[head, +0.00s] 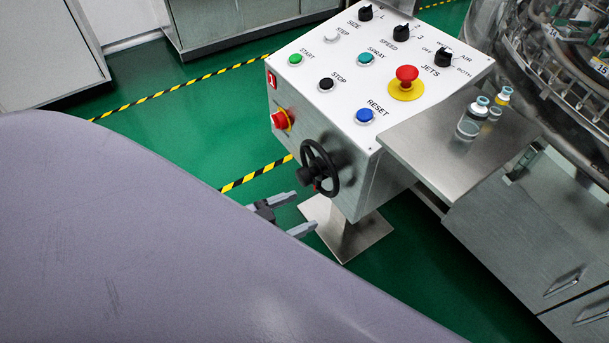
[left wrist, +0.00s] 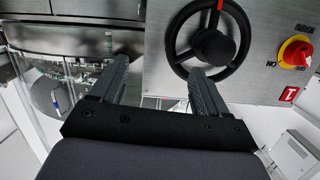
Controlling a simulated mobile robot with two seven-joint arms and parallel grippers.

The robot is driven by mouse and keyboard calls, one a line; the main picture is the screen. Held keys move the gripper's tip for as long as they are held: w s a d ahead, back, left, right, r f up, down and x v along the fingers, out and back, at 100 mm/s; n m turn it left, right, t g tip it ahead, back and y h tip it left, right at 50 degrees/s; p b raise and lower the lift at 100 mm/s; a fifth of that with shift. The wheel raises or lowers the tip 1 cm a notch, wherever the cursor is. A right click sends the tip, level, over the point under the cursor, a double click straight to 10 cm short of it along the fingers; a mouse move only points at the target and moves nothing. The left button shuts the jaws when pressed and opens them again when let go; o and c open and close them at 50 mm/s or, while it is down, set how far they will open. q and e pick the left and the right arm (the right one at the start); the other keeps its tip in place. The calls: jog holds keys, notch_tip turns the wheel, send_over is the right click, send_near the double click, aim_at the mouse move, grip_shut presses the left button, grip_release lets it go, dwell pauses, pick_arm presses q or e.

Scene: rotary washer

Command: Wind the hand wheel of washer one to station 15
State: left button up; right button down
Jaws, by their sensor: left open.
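The black hand wheel (head: 334,178) is on the front face of the control box, below the panel. My left gripper (head: 300,212) is open and empty, just left of and below the wheel. In the left wrist view the gripper (left wrist: 158,66) has one finger overlapping the wheel's lower rim; I cannot tell whether it touches. The washer (head: 560,80) carries small number labels, one seemingly 15. My right gripper is not in view.
The white panel (head: 340,72) holds several buttons and switches. A steel shelf (head: 425,140) with small vials (head: 473,118) juts out at right. Green floor (head: 190,150) is open at left.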

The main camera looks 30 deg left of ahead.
pick_arm(q)
jog(key=m+t+h+b, duration=0.1)
jog(key=t+b, duration=0.1)
jog(key=b, duration=0.4)
send_near(299, 179)
jog(key=w+d, duration=0.2)
jog(key=w, duration=0.1)
jog(key=shift+w+d+f, duration=0.15)
jog(key=shift+d, duration=0.2)
jog(key=shift+w+a, duration=0.3)
jog(key=shift+a, duration=0.1)
jog(key=b+x, duration=0.1)
jog(key=x, duration=0.4)
jog(key=shift+w+d, duration=0.15)
jog(key=shift+w, duration=0.15)
jog(key=shift+w+d+r+b, duration=0.2)
jog(key=shift+w+d+b, duration=0.1)
jog(key=shift+w, duration=0.3)
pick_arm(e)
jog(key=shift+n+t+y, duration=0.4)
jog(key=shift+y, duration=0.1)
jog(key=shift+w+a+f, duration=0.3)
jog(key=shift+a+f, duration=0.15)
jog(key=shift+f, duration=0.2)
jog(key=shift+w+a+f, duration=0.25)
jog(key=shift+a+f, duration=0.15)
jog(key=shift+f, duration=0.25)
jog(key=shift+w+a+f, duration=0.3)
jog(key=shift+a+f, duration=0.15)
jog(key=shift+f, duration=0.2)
